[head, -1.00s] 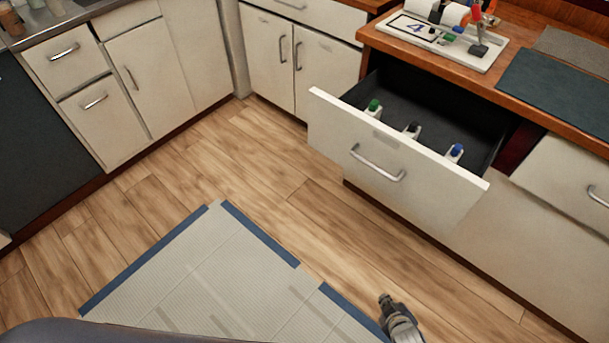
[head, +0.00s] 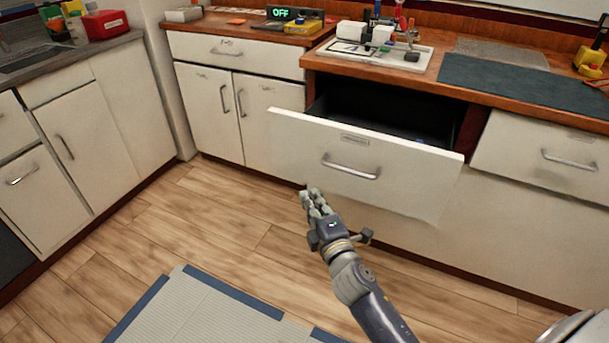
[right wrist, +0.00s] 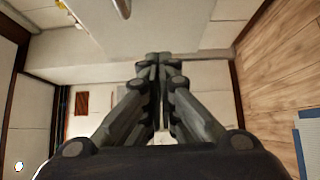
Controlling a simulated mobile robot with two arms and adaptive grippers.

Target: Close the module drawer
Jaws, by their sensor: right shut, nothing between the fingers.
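The module drawer (head: 300,150) stands pulled out from the counter in the head view, with a white front, a bar handle (head: 350,168) and a small label above it. Its dark inside shows behind the front, with a small blue spot at the right; most of its contents are hidden. My right gripper (head: 312,192) is shut and empty, just below and left of the handle, in front of the drawer front. Whether it touches the front cannot be told. The right wrist view shows its fingers (right wrist: 160,62) together, with a pale panel ahead. My left gripper is not in view.
The wooden countertop (head: 430,82) above the drawer holds a white tray (head: 385,62) with small devices and a dark mat (head: 530,85). A closed drawer (head: 545,140) is at the right. The wood floor (head: 230,225) is clear, with a grey blue-edged mat (head: 215,310).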

